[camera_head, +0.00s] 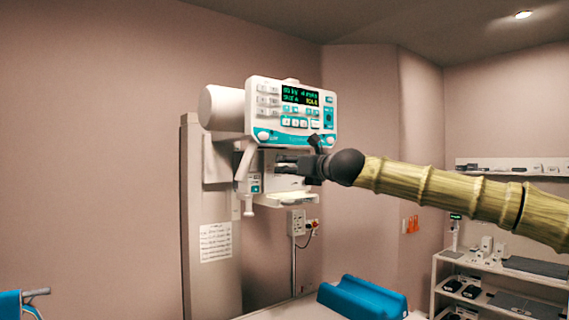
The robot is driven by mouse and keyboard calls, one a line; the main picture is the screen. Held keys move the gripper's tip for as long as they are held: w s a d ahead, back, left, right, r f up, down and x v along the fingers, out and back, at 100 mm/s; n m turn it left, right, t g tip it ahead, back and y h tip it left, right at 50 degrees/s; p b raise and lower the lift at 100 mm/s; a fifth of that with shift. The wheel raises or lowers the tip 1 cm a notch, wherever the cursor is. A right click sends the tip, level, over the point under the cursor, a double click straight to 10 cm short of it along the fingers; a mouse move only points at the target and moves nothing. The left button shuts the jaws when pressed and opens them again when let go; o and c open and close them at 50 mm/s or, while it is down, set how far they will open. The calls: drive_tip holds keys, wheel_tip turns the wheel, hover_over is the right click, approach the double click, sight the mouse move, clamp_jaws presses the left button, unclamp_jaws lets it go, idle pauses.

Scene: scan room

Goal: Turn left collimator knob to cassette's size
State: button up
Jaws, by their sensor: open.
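The x-ray tube head hangs on a column. Its white control panel (290,84) has a lit display (300,96) whose text is too small to read surely. A rounded white knob (263,136) sits at the panel's lower left corner, and another (329,140) at its lower right. The collimator housing (254,186) is below the panel, partly hidden by my gripper. My dark gripper (297,155) is open, in front of the housing and below the panel, right of the left knob. I cannot tell whether it touches anything. No cassette is clearly identifiable.
A blue padded support (362,298) lies on the table at the bottom. A shelf unit (440,285) with flat dark panels (537,267) and boxes stands at the right. A wall outlet (296,222) with a cable is below the head.

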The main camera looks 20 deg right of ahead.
drive_tip(key=shift+p+x, duration=0.3)
drive_tip(key=shift+x, duration=0.75)
drive_tip(key=shift+w+a, duration=0.25)
drive_tip(key=shift+w, duration=0.3)
drive_tip(key=shift+c, duration=0.2)
drive_tip(key=c, duration=1)
